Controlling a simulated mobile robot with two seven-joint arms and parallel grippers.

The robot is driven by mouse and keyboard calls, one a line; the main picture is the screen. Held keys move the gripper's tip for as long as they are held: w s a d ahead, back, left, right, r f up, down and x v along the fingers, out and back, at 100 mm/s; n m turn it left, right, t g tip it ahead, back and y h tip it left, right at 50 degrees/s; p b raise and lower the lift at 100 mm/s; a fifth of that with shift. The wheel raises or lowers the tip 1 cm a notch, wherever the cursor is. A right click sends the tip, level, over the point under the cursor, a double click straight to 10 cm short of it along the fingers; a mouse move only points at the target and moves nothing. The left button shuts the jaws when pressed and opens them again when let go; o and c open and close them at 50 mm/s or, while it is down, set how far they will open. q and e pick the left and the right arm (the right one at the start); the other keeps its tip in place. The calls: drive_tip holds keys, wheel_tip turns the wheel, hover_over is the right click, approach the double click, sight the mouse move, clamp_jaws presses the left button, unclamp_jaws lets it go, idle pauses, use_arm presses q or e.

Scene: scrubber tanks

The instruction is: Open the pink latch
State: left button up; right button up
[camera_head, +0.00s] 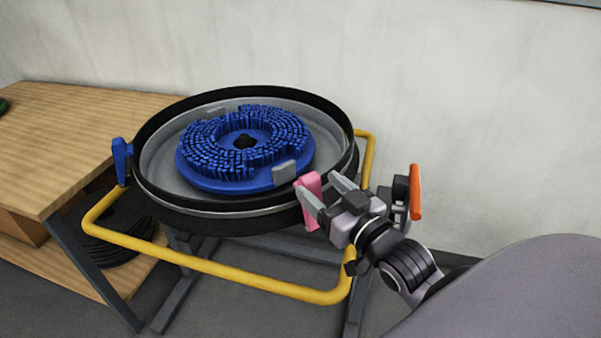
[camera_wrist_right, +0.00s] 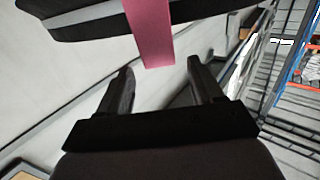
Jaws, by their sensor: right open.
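The pink latch (camera_head: 309,196) is on the right front rim of the round black tank (camera_head: 215,212) in the head view. It hangs down against the tank's outer side. My right gripper (camera_head: 319,192) is open, with its fingers close to the latch. In the right wrist view the pink latch (camera_wrist_right: 149,32) hangs at the top, and its lower end points to the gap between the two open fingers of my right gripper (camera_wrist_right: 160,75). I cannot tell if a finger touches it. My left gripper is not in view.
A blue scrubber brush (camera_head: 210,140) lies in the tank. A blue latch (camera_head: 121,160) is at the tank's left and an orange handle (camera_head: 415,192) stands right of my gripper. A yellow tube frame (camera_head: 230,276) surrounds the tank. A wooden table (camera_head: 60,125) stands left.

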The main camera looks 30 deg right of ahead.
sight(313, 181)
drive_tip(key=shift+w, duration=3.05)
clamp_jaws()
